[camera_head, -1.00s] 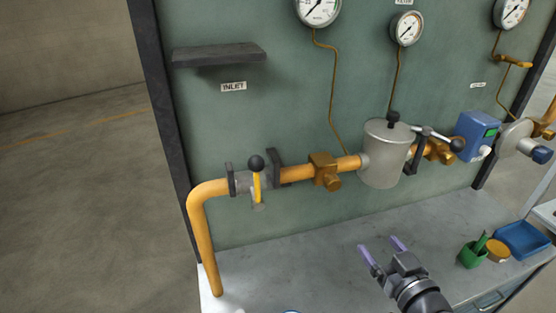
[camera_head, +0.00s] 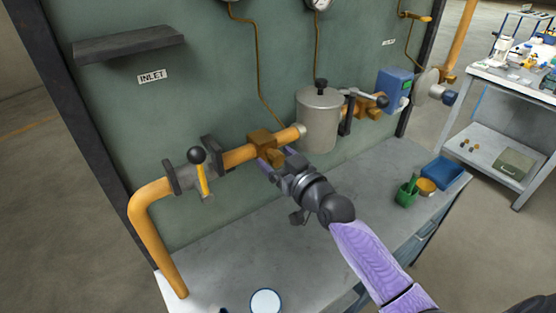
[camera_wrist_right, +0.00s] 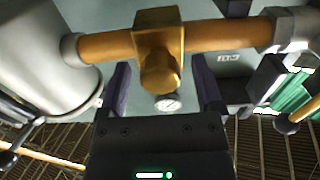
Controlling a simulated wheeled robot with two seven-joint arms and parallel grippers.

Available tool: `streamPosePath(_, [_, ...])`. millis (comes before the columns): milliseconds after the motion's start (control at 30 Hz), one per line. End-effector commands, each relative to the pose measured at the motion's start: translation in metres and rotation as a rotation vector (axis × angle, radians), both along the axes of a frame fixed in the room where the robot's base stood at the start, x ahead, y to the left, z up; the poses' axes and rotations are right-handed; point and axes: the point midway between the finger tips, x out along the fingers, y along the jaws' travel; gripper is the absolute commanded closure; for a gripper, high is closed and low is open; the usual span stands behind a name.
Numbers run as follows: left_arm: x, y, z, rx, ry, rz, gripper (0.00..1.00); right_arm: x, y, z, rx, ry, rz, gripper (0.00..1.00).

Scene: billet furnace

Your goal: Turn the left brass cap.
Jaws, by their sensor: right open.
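The left brass cap (camera_wrist_right: 160,74) sticks out of a square brass fitting (camera_head: 260,138) on the orange pipe, between the inlet valve and the grey pot. My right gripper (camera_head: 276,160) is open in front of this fitting, its fingertips close to it. In the right wrist view, one finger is on either side of the cap, with a gap on both sides, and no contact shows. In the head view the gripper partly hides the cap. My left gripper is not in view.
The valve with a yellow lever (camera_head: 203,178) stands left of the fitting. The grey pot (camera_head: 318,122) stands right of it. A shelf (camera_head: 128,43) juts from the panel.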

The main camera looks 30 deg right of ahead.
Motion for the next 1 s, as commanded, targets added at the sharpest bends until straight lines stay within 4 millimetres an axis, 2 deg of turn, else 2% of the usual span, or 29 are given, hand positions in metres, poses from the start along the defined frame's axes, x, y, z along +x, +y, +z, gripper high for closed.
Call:
streamPosePath(100, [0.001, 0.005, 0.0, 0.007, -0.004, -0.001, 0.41, 0.0, 0.0, 0.0, 0.0, 0.0, 0.0, 0.16])
streamPosePath(500, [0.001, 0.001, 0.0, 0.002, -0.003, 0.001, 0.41, -0.001, 0.0, 0.0, 0.0, 0.0, 0.0, 1.0])
streamPosePath(767, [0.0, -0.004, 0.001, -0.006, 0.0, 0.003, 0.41, -0.001, 0.0, 0.0, 0.018, 0.004, 0.0, 1.0])
streamPosePath(1000, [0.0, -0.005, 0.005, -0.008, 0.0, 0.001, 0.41, -0.001, 0.0, 0.0, 0.131, 0.019, -0.001, 1.0])
